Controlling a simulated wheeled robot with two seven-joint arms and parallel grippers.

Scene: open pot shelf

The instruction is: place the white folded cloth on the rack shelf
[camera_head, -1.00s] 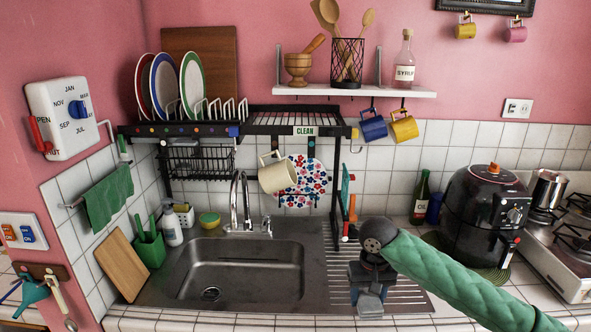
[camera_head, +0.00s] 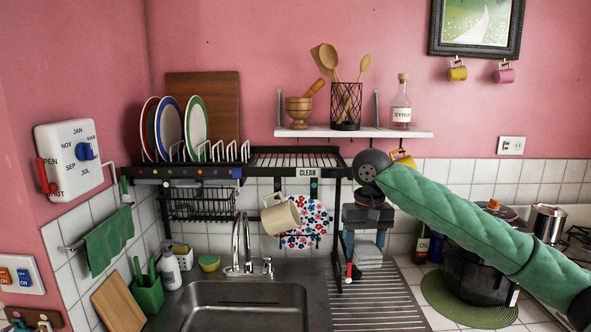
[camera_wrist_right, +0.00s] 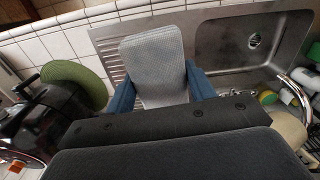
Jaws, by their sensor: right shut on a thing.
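My right gripper (camera_head: 366,243) is shut on the white folded cloth (camera_head: 369,257). It hangs pointing down, to the right of the rack and below the level of its top shelf. In the right wrist view the cloth (camera_wrist_right: 153,65) sits between the two blue fingers, above the ribbed drainboard. The black rack shelf (camera_head: 295,160) stands over the sink, with a "CLEAN" label on its front edge. Its right part is bare wire, and its left part holds plates. My left gripper is not in view.
Plates (camera_head: 169,130) stand upright on the rack's left. A cream mug (camera_head: 281,218) and a floral plate (camera_head: 310,220) hang below it. A wall shelf (camera_head: 355,133) with a utensil holder and syrup bottle (camera_head: 401,104) is above. A black cooker (camera_head: 475,265) stands at right.

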